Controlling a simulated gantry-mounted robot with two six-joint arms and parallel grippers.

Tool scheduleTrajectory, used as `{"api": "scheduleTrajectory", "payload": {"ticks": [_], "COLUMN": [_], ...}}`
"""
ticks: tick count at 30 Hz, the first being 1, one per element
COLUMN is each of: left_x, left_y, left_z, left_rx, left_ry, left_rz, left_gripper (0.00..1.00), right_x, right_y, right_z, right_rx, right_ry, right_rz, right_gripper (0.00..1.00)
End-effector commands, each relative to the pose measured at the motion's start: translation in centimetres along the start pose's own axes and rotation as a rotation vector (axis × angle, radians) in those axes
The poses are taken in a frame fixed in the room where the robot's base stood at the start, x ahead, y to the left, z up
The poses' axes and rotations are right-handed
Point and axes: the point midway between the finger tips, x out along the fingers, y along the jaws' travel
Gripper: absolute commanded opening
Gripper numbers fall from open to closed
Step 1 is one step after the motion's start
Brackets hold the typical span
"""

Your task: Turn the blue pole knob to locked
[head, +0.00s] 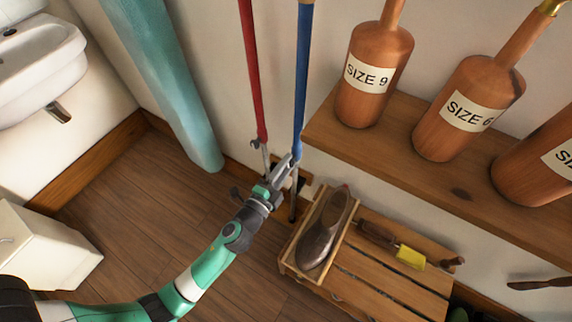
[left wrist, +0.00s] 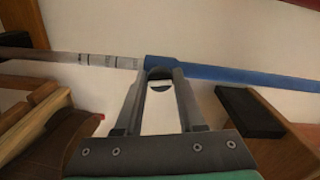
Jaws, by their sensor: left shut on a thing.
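The blue pole (head: 301,80) stands near the wall to the right of a red pole. My left gripper (head: 287,168) is at the lower end of its blue section. In the left wrist view the pole (left wrist: 250,78) runs across the picture, with a blue collar (left wrist: 161,63) where the blue tube meets a thinner marked section (left wrist: 105,61). My left gripper (left wrist: 160,82) is shut on the small knob at this collar; the fingers mostly hide the knob, so its setting cannot be read. My right gripper is not in view.
The red pole (head: 253,75) stands close on the left. A wooden shelf (head: 400,138) with labelled brown bottle-shaped forms is at the right.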

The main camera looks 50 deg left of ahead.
Motion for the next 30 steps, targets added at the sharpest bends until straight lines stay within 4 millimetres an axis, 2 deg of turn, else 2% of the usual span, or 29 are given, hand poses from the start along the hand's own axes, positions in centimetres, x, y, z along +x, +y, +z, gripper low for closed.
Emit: {"api": "scheduleTrajectory", "payload": {"ticks": [12, 28, 29, 30], "left_x": [0.02, 0.02, 0.02, 0.02], "left_y": [-0.10, -0.10, -0.10, -0.10], "left_z": [-0.04, -0.03, -0.03, -0.03], "left_rx": [0.199, 0.227, 0.227, 0.226], "left_ry": [0.001, 0.001, 0.000, 0.000], "left_rz": [-0.001, -0.002, -0.002, -0.002], "left_gripper": [0.00, 0.00, 0.40, 0.48], "right_x": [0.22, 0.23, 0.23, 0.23], "right_y": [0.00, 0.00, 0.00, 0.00], "right_z": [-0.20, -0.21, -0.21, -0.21], "right_rx": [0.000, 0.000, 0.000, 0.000], "right_ry": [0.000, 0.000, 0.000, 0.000], "right_rz": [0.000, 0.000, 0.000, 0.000], "right_gripper": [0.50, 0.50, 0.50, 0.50]}}
